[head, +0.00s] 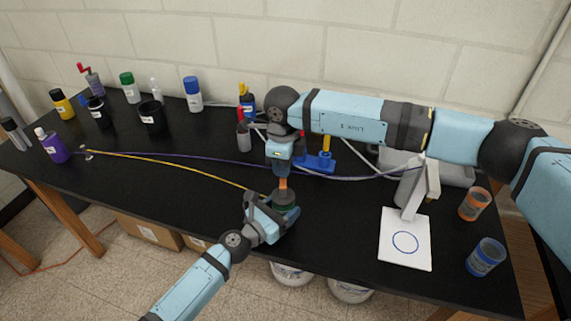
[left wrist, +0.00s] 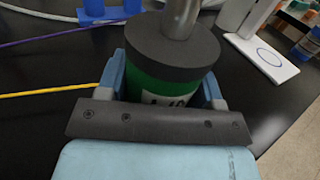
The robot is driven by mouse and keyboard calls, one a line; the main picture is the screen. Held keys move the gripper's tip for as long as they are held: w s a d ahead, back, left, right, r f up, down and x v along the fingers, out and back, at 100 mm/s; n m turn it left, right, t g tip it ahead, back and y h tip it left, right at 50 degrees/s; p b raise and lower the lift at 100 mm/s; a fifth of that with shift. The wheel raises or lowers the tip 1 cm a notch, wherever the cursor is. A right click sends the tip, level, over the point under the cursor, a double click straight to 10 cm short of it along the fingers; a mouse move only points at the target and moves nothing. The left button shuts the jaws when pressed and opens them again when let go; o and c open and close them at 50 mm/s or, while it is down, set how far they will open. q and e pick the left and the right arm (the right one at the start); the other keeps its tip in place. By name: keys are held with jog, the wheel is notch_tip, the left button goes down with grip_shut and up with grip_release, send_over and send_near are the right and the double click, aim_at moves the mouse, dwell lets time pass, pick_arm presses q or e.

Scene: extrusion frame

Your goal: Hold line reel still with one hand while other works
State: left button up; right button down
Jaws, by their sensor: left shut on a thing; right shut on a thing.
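A green cylinder with a dark grey top (left wrist: 172,50), which looks like the line reel, stands upright between the fingers of my left gripper (left wrist: 165,95). Part of a label with dark lettering shows on it. A grey metal post (left wrist: 181,15) rises from its top. In the head view the reel (head: 286,196) is near the table's front edge, with my left gripper (head: 277,210) shut around it from the front. My right gripper (head: 282,172) points down from above, shut on a small orange piece (head: 283,184) over the reel. Its fingertips are hard to make out.
A yellow line (head: 180,163) runs from the table's left to near the reel. A purple line (head: 190,156) runs behind it. A blue stand (head: 318,162), white card (head: 404,248) and orange (head: 474,204) and blue-banded jars (head: 486,256) lie right. Bottles line the back left.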

jog(key=shift+a, duration=0.1)
dwell(0.5)
jog(key=c, duration=1)
grip_release()
notch_tip(320, 180, up, 12)
